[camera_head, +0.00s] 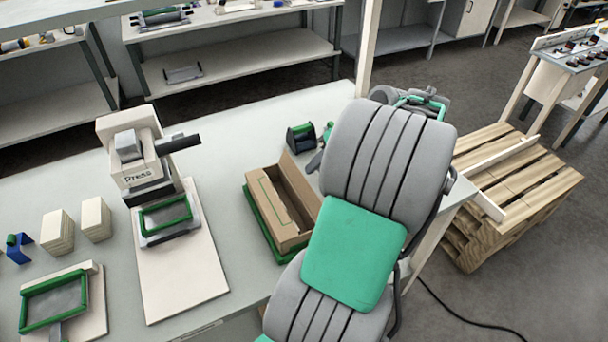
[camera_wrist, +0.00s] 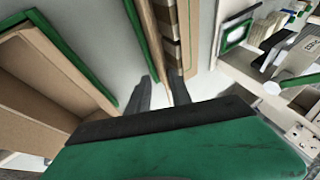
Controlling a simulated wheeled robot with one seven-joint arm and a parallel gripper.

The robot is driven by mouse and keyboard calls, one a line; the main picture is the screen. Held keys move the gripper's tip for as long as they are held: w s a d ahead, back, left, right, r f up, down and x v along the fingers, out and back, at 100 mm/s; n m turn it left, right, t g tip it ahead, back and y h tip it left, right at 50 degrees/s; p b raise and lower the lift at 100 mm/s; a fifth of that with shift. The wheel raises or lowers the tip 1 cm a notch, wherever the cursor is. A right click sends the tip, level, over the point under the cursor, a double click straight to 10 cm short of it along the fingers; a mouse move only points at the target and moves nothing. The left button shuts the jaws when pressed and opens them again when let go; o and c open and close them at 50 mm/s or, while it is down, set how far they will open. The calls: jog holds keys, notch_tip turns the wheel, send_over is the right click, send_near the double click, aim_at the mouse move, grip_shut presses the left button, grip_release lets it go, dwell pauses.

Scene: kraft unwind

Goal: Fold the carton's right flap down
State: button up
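The brown cardboard carton (camera_head: 268,214) sits in a green tray (camera_head: 258,222) on the table, left of my arm in the head view. Its top shows a dark opening, and a raised panel stands along the right side of the opening (camera_head: 299,180). In the wrist view, the carton (camera_wrist: 60,72) fills the left side, with a green edge along it. My gripper (camera_wrist: 162,78) shows two dark fingers apart, with nothing clearly held between them, to the right of the carton. In the head view my arm hides most of the gripper.
A press (camera_head: 133,155) on a pale board stands left of the carton. A dark and green dispenser (camera_head: 301,138) stands behind it. Stacked tan blocks (camera_head: 58,232) and a green-framed tray (camera_head: 55,300) are at the left. A wooden pallet stack (camera_head: 510,190) stands beyond the right table edge.

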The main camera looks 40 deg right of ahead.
aim_at(304, 177)
jog(key=x, duration=0.7)
jog(key=shift+w+a, duration=0.1)
jog(key=shift+a, duration=0.05)
grip_shut()
dwell(1.1)
